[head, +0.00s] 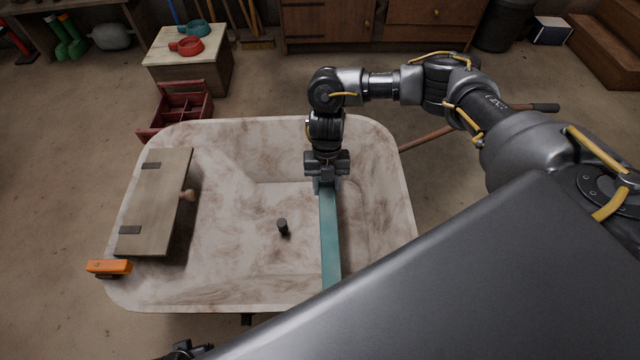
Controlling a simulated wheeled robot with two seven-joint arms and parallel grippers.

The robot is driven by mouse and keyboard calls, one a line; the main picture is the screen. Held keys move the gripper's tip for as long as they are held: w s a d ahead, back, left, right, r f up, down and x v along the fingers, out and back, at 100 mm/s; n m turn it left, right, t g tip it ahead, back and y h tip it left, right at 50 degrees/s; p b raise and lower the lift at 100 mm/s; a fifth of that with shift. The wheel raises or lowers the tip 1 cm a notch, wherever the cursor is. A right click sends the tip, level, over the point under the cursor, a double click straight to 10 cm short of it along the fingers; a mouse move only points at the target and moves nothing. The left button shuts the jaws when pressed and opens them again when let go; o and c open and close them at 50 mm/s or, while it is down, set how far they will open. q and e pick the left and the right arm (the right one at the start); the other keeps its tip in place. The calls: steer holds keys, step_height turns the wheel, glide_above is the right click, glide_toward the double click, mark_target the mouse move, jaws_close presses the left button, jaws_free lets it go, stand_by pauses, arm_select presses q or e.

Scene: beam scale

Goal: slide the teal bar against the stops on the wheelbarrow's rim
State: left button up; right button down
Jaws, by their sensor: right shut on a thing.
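The teal bar (330,240) lies lengthwise over the right half of the wheelbarrow (225,140), from near its far rim toward its near rim. Its near end meets the edge of my dark body panel, which may hide part of it. My right gripper (327,186) points down at the bar's far end and is shut on it. I cannot make out stops on the rim; the right near part of the rim is hidden by my body. A dark piece (186,351) at the bottom edge appears to be part of my left gripper; its fingers do not show.
A hinged wooden board (155,205) with a knob lies on the left side of the wheelbarrow. An orange clamp (110,267) sits at the left near rim. A small black peg (283,226) stands in the basin. A red toolbox (180,110) is behind the far left corner.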

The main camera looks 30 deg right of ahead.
arm_select(q)
steer(key=shift+r+p, duration=0.3)
steer(key=shift+r, duration=0.05)
arm_select(e)
steer(key=shift+s+d, duration=0.25)
steer(key=shift+d, duration=0.25)
steer(key=shift+s+d, duration=0.2)
steer(key=shift+d, duration=0.25)
arm_select(q)
steer(key=shift+r, duration=0.1)
arm_select(e)
steer(key=shift+s+d, duration=0.15)
steer(key=shift+d, duration=0.2)
arm_select(q)
steer(key=shift+r, duration=0.15)
arm_select(e)
steer(key=shift+a, duration=0.1)
steer(key=c, duration=0.8)
jaws_free()
steer(key=shift+o, duration=0.2)
arm_select(q)
steer(key=s+a+f+p, duration=0.1)
steer(key=s+f+p, duration=0.1)
steer(key=f, duration=0.8)
steer(key=shift+s+a+g, duration=0.15)
steer(key=shift+s+g, duration=0.15)
steer(key=shift+s, duration=0.5)
arm_select(e)
steer(key=v, duration=1)
steer(key=shift+r, duration=0.4)
